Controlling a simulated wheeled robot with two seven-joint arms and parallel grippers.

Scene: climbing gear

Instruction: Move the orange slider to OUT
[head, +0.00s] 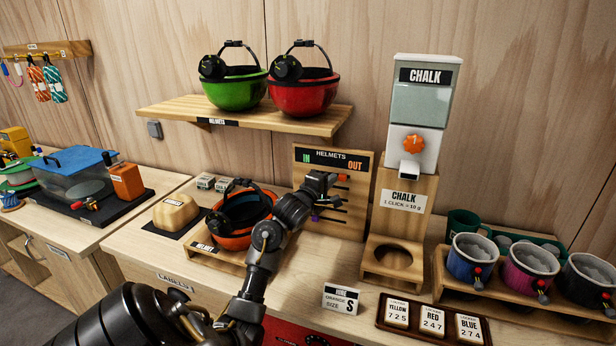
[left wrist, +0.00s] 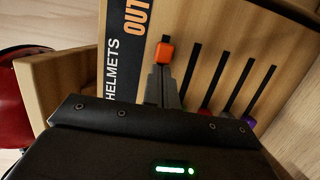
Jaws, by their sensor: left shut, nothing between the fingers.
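The helmets board (head: 361,220) stands upright on the counter, with IN at its left and OUT at its right. The orange slider (head: 344,177) is at the right, beneath OUT. In the left wrist view the orange slider (left wrist: 165,52) sits near the OUT end of its slot, with a short dark stretch of slot beyond it. My left gripper (head: 328,181) is shut and empty, its fingertips (left wrist: 161,78) right beside the slider on the IN side. I cannot tell whether they touch it. My right gripper is out of view.
Other sliders, including the purple slider (left wrist: 249,123), sit at the opposite ends of their slots. An orange helmet (head: 232,240) rests left of my arm. The chalk dispenser (head: 424,110) stands right of the board. The helmet shelf (head: 170,115) hangs above.

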